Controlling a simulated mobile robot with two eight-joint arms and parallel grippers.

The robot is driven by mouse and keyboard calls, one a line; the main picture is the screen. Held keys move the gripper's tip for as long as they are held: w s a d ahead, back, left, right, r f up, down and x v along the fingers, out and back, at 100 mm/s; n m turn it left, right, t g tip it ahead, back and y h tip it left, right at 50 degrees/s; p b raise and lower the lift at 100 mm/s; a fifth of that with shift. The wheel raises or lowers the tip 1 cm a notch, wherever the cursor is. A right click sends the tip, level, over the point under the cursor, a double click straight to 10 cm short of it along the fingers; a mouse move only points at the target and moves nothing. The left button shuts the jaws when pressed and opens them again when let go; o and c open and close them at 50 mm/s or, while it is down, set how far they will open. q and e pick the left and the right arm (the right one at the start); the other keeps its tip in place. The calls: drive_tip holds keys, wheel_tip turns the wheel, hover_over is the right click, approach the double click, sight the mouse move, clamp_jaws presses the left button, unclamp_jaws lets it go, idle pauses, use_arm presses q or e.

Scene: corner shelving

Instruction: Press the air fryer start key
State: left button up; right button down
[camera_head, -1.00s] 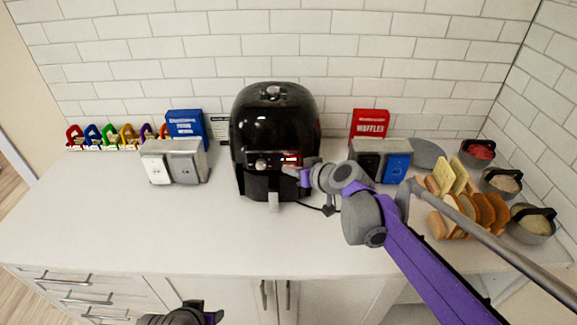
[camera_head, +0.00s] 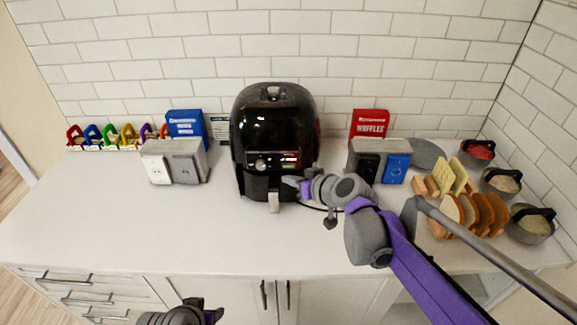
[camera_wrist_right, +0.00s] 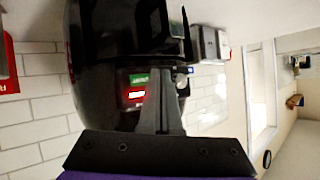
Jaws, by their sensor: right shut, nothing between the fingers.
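The black air fryer (camera_head: 270,120) stands upright against the tiled wall. Its front panel (camera_head: 290,159) has a round knob on the left and lit red and greenish strips on the right. In the right wrist view the panel (camera_wrist_right: 137,93) shows a green label, a red display and a dim strip; the fingers partly cover it. My right gripper (camera_head: 288,182) is shut and empty, just below and in front of the panel's right side. It also shows in the right wrist view (camera_wrist_right: 163,70). Contact cannot be told. My left gripper (camera_head: 212,312) is cut by the bottom edge.
Grey dispensers stand left (camera_head: 175,162) and right (camera_head: 380,160) of the fryer. A blue box (camera_head: 187,124) and a red waffles box (camera_head: 370,123) are behind them. Bread slices (camera_head: 470,210) and bowls are at right. The counter's front left (camera_head: 130,220) is clear.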

drive_tip(key=s, duration=0.3)
idle(1.5)
